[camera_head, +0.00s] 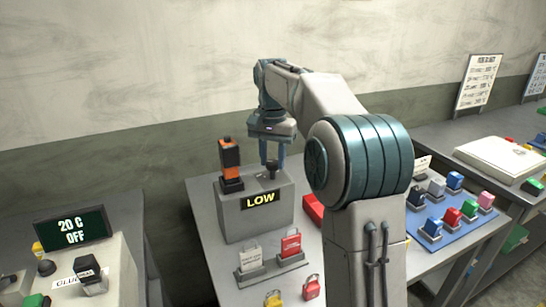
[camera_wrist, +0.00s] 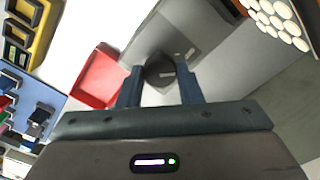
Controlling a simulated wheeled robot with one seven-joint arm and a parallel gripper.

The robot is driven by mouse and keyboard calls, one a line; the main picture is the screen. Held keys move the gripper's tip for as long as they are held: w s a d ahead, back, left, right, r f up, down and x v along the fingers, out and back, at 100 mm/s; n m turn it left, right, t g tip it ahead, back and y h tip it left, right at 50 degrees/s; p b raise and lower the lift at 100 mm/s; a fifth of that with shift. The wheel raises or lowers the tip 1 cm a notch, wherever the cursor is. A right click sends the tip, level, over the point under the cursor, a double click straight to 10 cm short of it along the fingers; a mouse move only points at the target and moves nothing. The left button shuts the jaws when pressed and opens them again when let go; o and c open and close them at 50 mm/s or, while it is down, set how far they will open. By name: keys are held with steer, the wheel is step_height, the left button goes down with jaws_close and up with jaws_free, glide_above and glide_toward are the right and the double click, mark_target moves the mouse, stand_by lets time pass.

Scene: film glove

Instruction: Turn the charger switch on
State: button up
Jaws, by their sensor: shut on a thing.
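The charger (camera_head: 255,212) is a grey box on the middle table, with a display (camera_head: 260,199) reading LOW on its front. An orange and black battery-like block (camera_head: 230,160) stands upright on its top left. A dark round switch knob (camera_head: 271,170) sits on its top right. My gripper (camera_head: 271,162) points down at the knob, its two blue fingers on either side. In the wrist view the knob (camera_wrist: 159,71) shows between the fingertips, and my gripper is shut on it. A pale mark shows on the knob's top.
A blue mat (camera_head: 455,215) with several coloured blocks lies further right. A panel (camera_head: 72,230) reading 20 C OFF stands left.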

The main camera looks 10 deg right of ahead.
mark_target(272, 162)
steer(key=shift+m+p, duration=0.3)
steer(key=m+p, duration=0.2)
steer(key=shift+r+m, duration=0.2)
steer(key=shift+m, duration=0.2)
steer(key=m+p, duration=0.3)
steer(key=m, duration=0.2)
steer(key=m+p, duration=0.2)
steer(key=m, duration=0.3)
steer(key=shift+a, duration=0.1)
steer(key=shift+m+p, duration=0.95)
steer(key=shift+m, duration=1.25)
steer(key=o, duration=1)
steer(key=shift+w+f, duration=0.1)
steer(key=shift+f, duration=0.05)
steer(key=shift+c, duration=0.2)
step_height(272, 162, up, 14)
